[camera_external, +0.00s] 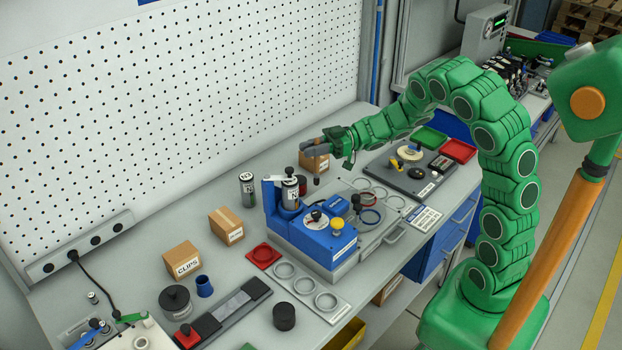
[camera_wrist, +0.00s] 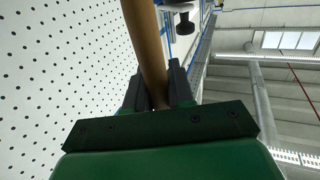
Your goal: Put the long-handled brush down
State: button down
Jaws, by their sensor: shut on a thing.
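In the wrist view a long round wooden handle (camera_wrist: 146,40), which I take to be the long-handled brush, runs up from between the two dark fingers of my gripper (camera_wrist: 158,92). The fingers are closed on its sides, and its upper end leaves the top of the picture. No bristles show. In the external view my gripper (camera_external: 318,146) is held above the back of the bench, near the pegboard and beyond the blue machine. The brush is too small and covered there to make out clearly.
Below my gripper stand a cardboard box (camera_external: 313,162) and the blue machine (camera_external: 316,238) with dark-topped canisters. A dark tray of parts (camera_external: 411,172) lies to the right.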

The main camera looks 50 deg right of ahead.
jog(key=w+a+f, duration=0.2)
jog(key=w+f, duration=1.1)
jog(key=f, duration=0.1)
jog(key=shift+w+a+f, duration=0.25)
jog(key=shift+w+a, duration=0.1)
jog(key=shift+a, duration=0.05)
dwell(0.6)
jog(key=shift+f, duration=0.1)
jog(key=c, duration=1)
grip_release()
